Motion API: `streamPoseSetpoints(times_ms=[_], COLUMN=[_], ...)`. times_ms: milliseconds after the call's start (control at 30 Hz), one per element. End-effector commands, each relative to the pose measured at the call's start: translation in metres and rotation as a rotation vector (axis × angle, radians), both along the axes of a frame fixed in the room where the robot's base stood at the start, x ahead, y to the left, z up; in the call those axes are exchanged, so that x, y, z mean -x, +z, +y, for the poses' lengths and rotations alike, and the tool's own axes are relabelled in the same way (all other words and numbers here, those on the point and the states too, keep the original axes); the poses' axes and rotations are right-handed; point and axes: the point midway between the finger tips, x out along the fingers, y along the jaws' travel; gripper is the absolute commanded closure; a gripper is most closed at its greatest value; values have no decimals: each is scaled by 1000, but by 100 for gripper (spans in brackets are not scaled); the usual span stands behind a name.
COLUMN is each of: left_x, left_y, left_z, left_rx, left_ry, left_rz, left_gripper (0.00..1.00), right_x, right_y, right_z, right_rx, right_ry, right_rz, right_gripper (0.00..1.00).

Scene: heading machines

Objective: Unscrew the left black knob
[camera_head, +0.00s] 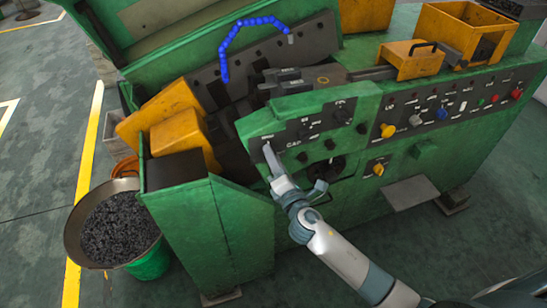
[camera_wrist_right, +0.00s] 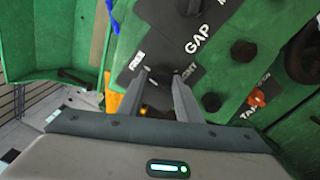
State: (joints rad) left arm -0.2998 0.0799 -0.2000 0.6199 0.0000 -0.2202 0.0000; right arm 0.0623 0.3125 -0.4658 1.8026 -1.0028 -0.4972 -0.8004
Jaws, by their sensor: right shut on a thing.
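My right gripper (camera_head: 268,149) reaches up to the left end of the green control box on the machine. In the right wrist view its two fingers (camera_wrist_right: 160,82) stand on either side of the left black knob (camera_wrist_right: 160,74), closed on it. In the head view the gripper's fingers hide this knob. My left gripper is not in view.
Other black knobs (camera_head: 302,156) sit close by on the green control box (camera_head: 271,112). Yellow, blue, green and red controls (camera_head: 387,130) line the panel to the right. A pan of dark small parts (camera_head: 117,229) stands at lower left.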

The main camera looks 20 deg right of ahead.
Motion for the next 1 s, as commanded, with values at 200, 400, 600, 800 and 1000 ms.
streamPoseSetpoints(times_ms=[200, 400, 600, 800, 1000], left_x=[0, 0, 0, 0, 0], left_y=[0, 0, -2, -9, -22], left_z=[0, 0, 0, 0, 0], left_rx=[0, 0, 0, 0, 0], left_ry=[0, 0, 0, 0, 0], left_rz=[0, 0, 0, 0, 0], left_gripper=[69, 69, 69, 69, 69], right_x=[1, 0, 5, 24, 58], right_y=[-2, -1, -2, -4, -5], right_z=[0, 0, 0, 0, -2], right_rx=[-2, -2, -3, -3, -2], right_ry=[0, 0, 0, 1, 2], right_rz=[4, 2, 2, 2, 2], right_gripper=[50, 50, 50, 50, 50])
